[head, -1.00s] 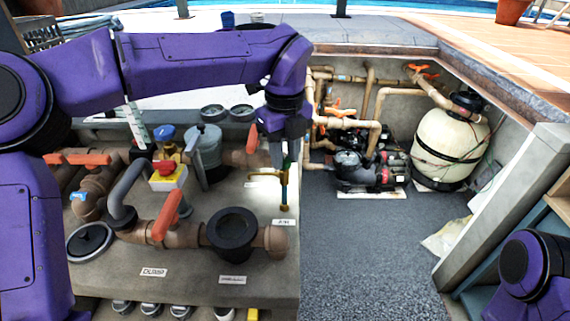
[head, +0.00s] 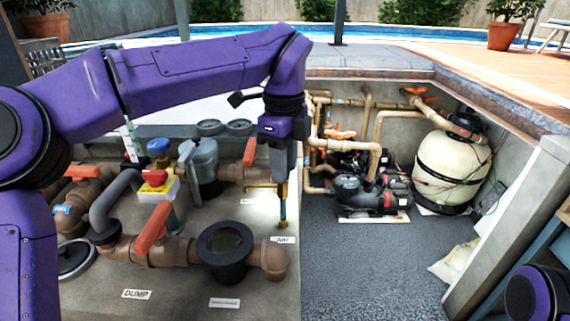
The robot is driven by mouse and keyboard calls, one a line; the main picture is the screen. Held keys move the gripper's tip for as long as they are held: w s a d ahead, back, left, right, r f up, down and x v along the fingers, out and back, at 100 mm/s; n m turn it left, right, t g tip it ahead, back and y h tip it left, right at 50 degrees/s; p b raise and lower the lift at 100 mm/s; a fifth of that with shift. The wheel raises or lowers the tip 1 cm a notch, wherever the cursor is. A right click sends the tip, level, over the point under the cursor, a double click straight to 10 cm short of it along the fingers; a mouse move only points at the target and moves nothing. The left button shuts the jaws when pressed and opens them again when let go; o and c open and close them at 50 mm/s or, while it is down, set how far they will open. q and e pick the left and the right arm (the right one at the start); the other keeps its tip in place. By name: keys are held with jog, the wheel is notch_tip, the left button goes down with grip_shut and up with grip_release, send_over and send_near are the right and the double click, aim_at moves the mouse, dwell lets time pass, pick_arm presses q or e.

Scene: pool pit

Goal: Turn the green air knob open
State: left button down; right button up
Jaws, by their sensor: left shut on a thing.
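My right gripper is out of view.
Left of the pipe are brown pipes with orange handles (head: 151,228), a black round fitting (head: 224,252) and a red-and-yellow switch (head: 155,184). A pump (head: 367,193) and a cream filter tank (head: 449,166) stand in the pit at right.

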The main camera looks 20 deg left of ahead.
pick_arm(q)
jog(key=shift+f, duration=0.3)
jog(key=c, duration=1.1)
grip_release()
jog(key=shift+a, duration=0.1)
jog(key=o, duration=0.3)
jog(key=shift+w+a, duration=0.1)
jog(key=shift+a, duration=0.1)
jog(key=shift+d+r, duration=0.15)
jog(key=shift+r, duration=0.05)
notch_tip(320, 180, up, 10)
jog(key=p, duration=0.2)
jog(key=shift+a, duration=0.2)
